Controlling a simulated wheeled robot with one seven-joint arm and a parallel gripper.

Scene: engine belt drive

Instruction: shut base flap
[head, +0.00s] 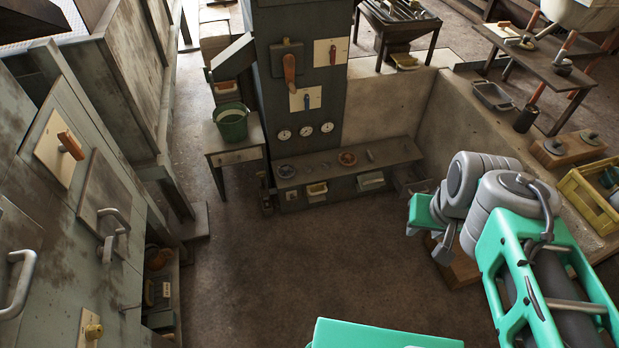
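No part in the head view can be made out for certain as the base flap. At the lower left, the foot of the left cabinet shows an open, dark compartment (160,292) with small items in it. Above it on the cabinet side is a square panel (98,190) with a grey bar handle. My arm is at the right, folded, with teal and grey links. A small grey part at its end (443,250), perhaps my gripper, hangs over the floor far from the cabinet. Its fingers cannot be made out, nor whether it holds anything.
A dark column (300,75) with levers and gauges stands at the back, with a low shelf (345,160) at its foot. A green bucket (231,122) is on a small table (238,155). A yellow crate (588,200) is at the right. The middle floor (290,260) is clear.

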